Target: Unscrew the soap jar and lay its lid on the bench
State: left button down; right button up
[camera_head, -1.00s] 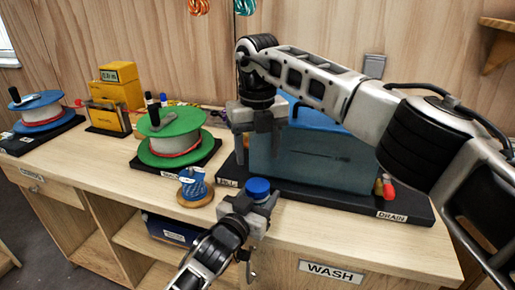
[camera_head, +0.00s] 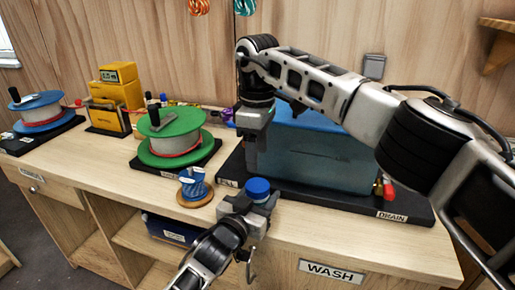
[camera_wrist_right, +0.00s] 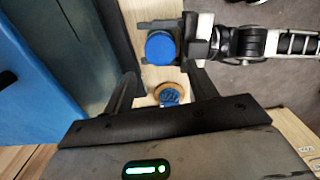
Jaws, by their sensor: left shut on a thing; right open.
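The soap jar shows mainly as its round blue lid (camera_head: 258,188), on top and upright. My left gripper (camera_head: 250,206) is shut on the jar's body below the lid, at the bench's front edge, and hides most of the body. In the right wrist view the blue lid (camera_wrist_right: 161,48) is seen from above, with the left gripper's jaws around the jar. My right gripper (camera_head: 251,160) is open and empty, pointing down above and behind the jar. Its two fingers also show in the right wrist view (camera_wrist_right: 163,92), apart from the lid. The bench (camera_head: 310,226) is pale wood.
A blue wash tank (camera_head: 325,160) on a black base stands close behind the jar, with a red-handled drain tap (camera_head: 387,190) at its right. A small blue item on a round wooden base (camera_head: 195,188) and a green spool (camera_head: 170,137) are left. Bare bench lies front right.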

aim_at(258, 185)
jog(key=shift+f, duration=4)
jog(key=c, duration=0.8)
jog(key=n, duration=1.2)
jog(key=shift+r+n, duration=0.1)
jog(key=shift+n, duration=0.2)
jog(key=n, duration=1.2)
jog(key=shift+n, duration=0.4)
jog(key=n, duration=0.4)
jog(key=shift+n, duration=0.4)
jog(key=n, duration=0.2)
jog(key=shift+n, duration=0.4)
pick_arm(q)
jog(key=shift+f, duration=0.1)
pick_arm(e)
jog(key=n, duration=0.4)
jog(key=shift+n, duration=0.4)
jog(key=n, duration=0.2)
jog(key=shift+n, duration=0.4)
jog(key=n, duration=1.3)
jog(key=shift+r, duration=0.1)
